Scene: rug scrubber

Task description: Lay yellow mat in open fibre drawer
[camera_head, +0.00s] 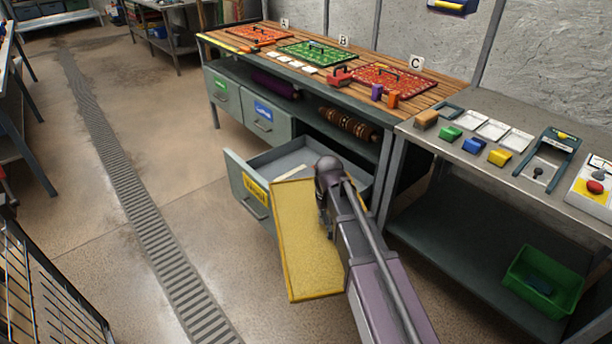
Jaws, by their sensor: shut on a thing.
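The yellow mat (300,255) is a flat rectangular panel with a raised edge, held tilted in front of the open drawer. Its upper end overlaps the drawer opening in the picture; I cannot tell whether it touches the drawer. The open drawer (236,178) is grey, with a yellow label on its front, pulled out below the wooden-topped bench. A small pale strip shows inside it. My gripper (325,215) is shut on the mat near its right edge; the fingertips are mostly hidden by my arm.
Two closed drawers with green (222,90) and blue (262,112) labels sit above the open one. A metal side table (470,165) stands at right, with a green bin (543,282) on its lower shelf. A wire rack (45,285) stands at lower left.

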